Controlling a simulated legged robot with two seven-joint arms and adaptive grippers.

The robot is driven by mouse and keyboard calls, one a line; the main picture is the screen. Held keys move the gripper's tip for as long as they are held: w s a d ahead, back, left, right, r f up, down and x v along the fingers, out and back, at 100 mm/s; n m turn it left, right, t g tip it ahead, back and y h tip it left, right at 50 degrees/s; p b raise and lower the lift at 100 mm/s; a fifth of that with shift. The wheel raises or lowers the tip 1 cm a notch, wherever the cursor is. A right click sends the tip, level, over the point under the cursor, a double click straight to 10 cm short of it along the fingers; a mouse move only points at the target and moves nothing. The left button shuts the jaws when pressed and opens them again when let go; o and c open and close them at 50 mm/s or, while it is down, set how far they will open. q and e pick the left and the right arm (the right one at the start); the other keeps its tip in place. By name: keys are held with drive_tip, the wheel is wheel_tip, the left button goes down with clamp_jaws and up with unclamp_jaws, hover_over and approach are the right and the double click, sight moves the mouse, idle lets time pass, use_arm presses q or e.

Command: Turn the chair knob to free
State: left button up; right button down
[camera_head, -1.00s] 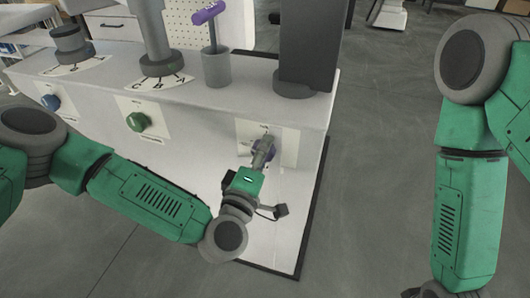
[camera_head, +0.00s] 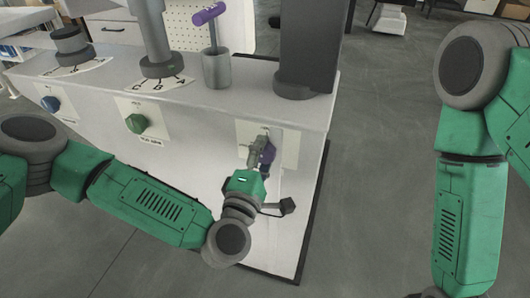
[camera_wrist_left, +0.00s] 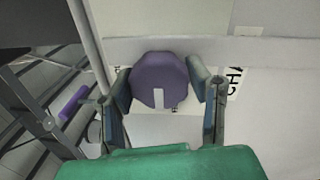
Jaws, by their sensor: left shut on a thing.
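The purple round knob (camera_head: 268,154) is on the right-hand white panel of the bench front, partly hidden by my left gripper (camera_head: 259,147). In the left wrist view the knob (camera_wrist_left: 158,78) has a white pointer mark and sits between the two fingers of my left gripper (camera_wrist_left: 161,88). Both fingers close in on its sides.
A green knob (camera_head: 137,123) and a blue knob (camera_head: 51,103) are on panels further left. A cup-like holder (camera_head: 216,70) with a purple-handled lever (camera_head: 208,13) and a dark column (camera_head: 305,50) stand on the bench top (camera_head: 195,98).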

use_arm(q)
drive_tip(key=shift+s+f, duration=0.1)
drive_tip(key=shift+f, duration=0.3)
drive_tip(key=o, duration=1.2)
drive_tip(key=shift+a, duration=0.1)
drive_tip(key=shift+c, duration=0.2)
drive_tip(key=shift+r, duration=0.15)
drive_tip(key=v, duration=1.2)
